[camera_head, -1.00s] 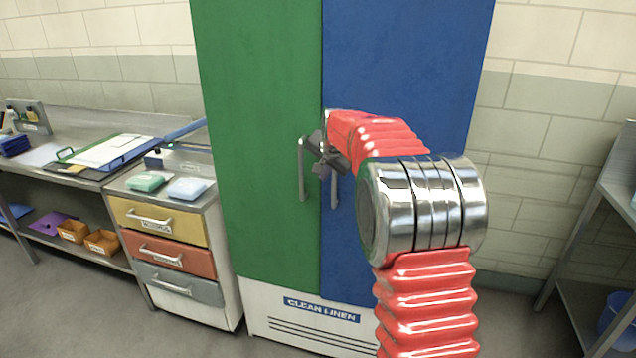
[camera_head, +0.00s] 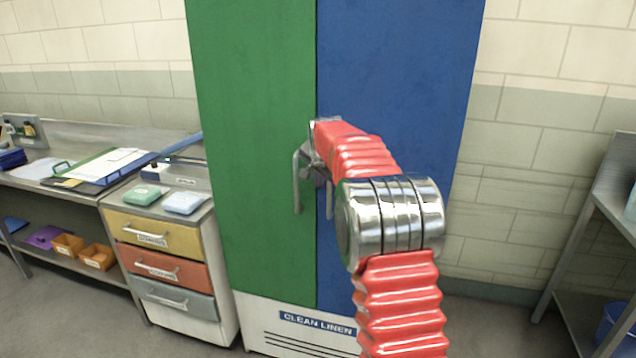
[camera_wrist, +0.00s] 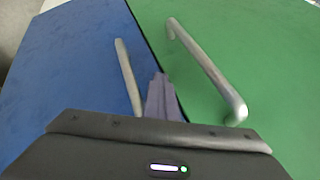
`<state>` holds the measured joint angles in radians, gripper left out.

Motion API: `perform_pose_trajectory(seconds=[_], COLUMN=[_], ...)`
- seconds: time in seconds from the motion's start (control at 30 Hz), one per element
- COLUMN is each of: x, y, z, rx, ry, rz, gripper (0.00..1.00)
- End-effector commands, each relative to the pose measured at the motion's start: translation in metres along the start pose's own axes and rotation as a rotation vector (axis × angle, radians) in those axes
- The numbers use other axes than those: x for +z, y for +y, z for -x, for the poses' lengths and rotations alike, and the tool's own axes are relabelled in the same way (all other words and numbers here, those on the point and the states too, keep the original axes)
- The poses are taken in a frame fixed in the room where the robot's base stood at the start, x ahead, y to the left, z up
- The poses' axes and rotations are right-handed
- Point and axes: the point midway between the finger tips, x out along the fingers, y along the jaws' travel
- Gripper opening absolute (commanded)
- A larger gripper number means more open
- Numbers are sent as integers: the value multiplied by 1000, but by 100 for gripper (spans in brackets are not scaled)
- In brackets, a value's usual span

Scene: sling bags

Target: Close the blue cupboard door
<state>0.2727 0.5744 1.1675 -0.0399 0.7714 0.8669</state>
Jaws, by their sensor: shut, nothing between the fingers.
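The blue cupboard door (camera_head: 400,80) stands on the right of the tall cupboard in the head view. It looks flush or nearly flush with the green door (camera_head: 252,120), with a thin dark seam between them. In the wrist view the blue door (camera_wrist: 70,75) is on the left and the green door (camera_wrist: 260,50) on the right. The blue door's handle (camera_wrist: 127,75) is close beside my gripper (camera_wrist: 161,82). My gripper is shut and empty, at the seam between the two handles. In the head view my arm partly hides the gripper and the blue door's handle.
The green door's handle (camera_head: 297,182) juts out just left of my gripper. A drawer unit (camera_head: 165,260) and a bench (camera_head: 60,185) stand to the left. A metal shelf (camera_head: 610,210) stands at the right. Floor between the cupboard and shelf is clear.

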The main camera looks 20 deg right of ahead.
Motion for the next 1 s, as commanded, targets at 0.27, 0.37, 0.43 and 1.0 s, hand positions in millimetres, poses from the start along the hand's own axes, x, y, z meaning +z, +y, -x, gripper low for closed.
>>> perform_pose_trajectory(seconds=[0.27,0.37,0.43,1.0], x=[-14,-10,-6,22], y=[-4,-13,-21,-56], z=[15,29,38,83], rx=[-6,-8,-9,-2], ry=[32,32,28,4], rz=[-6,-5,-5,1], gripper=[0,0,0,0])
